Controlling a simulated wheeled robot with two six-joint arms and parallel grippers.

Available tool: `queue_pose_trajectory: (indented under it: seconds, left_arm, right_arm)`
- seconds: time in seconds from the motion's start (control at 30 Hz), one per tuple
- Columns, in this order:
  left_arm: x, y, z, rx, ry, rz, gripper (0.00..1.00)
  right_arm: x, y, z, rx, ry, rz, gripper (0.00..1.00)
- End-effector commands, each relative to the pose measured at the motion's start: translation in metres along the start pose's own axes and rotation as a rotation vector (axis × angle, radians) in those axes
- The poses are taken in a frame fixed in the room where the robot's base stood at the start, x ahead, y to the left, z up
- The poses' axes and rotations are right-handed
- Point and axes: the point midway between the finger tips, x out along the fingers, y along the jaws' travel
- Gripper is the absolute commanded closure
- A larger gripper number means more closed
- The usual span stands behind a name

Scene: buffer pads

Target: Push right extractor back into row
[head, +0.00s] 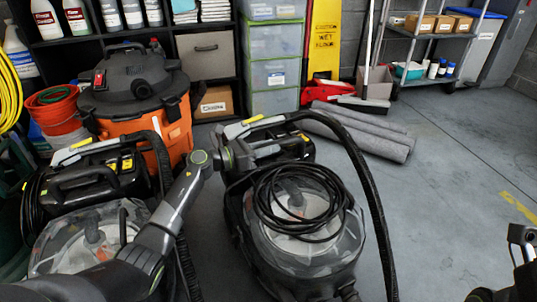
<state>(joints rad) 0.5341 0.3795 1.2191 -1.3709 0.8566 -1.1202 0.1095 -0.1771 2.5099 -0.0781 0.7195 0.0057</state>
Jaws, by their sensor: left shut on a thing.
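The right extractor (352,235) is a black and grey machine with a clear tank and a coiled black cord on top. It stands upright on the floor at the centre, its hose arching down its right side. My left arm reaches in from lower left. Its gripper (228,152) is at the left side of that extractor's rear handle area and is shut on it; the fingertips are partly hidden. A similar left extractor (84,188) stands at left, partly behind my arm. My right gripper (522,236) is at the lower right edge, apart from the extractors; its fingers are unclear.
An orange and black shop vacuum (150,112) stands behind the left extractor, beside a red bucket (55,113). Grey rolled mats (375,138) lie behind the right extractor. Shelving and clear drawers (272,72) line the back. Floor (450,190) at right is clear.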

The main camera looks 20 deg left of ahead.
Motion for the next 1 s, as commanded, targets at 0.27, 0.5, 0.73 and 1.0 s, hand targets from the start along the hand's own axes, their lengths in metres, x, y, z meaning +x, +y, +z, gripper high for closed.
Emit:
queue_pose_trajectory:
  seconds: [0.27, 0.5, 0.73, 1.0]
  left_arm:
    - [-0.0002, 0.0053, 0.0023, -0.001, -0.002, 0.011, 1.00]
    - [-0.0001, 0.0053, 0.0029, 0.002, -0.002, 0.011, 0.60]
    - [0.0000, 0.0039, 0.0020, 0.001, -0.001, 0.007, 0.55]
    - [0.0001, 0.0022, 0.0073, 0.002, -0.001, 0.005, 0.55]
  right_arm:
    - [0.0019, -0.0006, 0.0009, 0.007, 0.007, 0.005, 0.43]
    - [0.0018, -0.0006, 0.0008, 0.007, 0.007, 0.005, 0.43]
    - [0.0018, -0.0006, 0.0008, 0.007, 0.007, 0.005, 0.43]
    - [0.0025, -0.0007, -0.0006, -0.002, 0.006, -0.001, 0.43]
